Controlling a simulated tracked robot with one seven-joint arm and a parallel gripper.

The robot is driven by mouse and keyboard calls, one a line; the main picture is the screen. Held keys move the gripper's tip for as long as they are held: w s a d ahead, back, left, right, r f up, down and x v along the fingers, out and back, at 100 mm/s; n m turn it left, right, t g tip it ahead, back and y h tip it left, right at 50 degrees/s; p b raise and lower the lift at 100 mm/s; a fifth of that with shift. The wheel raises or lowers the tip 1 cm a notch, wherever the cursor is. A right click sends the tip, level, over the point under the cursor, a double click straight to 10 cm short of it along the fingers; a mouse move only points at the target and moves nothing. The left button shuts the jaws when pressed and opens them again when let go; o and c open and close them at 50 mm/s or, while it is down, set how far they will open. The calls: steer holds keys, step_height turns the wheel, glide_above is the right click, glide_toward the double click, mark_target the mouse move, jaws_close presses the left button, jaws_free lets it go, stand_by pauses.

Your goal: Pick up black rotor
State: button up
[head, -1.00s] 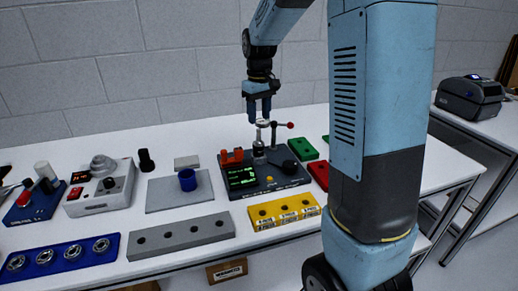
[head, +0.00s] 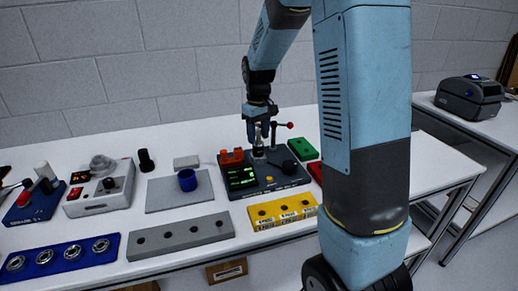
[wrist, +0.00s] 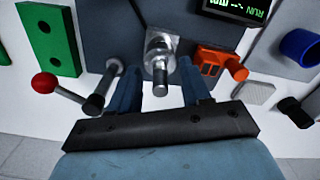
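A rotor-like part with an upright shaft (wrist: 160,66) stands in the dark test fixture (head: 283,182). It looks silver-grey in the wrist view; in the head view its upper part is mostly hidden by my gripper. My gripper (head: 259,138) is over the fixture, pointing down. In the wrist view my gripper (wrist: 160,88) has its fingers apart, one on each side of the shaft, with gaps showing. A separate black cylinder (head: 146,160) with a knob-like top stands at the back of the table, left of the fixture.
A lever with a red ball (head: 290,125) stands close on the right of my gripper. An orange clamp (head: 232,157) is on its left. A blue cup (head: 187,180) stands on a grey plate.

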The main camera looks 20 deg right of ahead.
jaws_close()
stand_by(1.3)
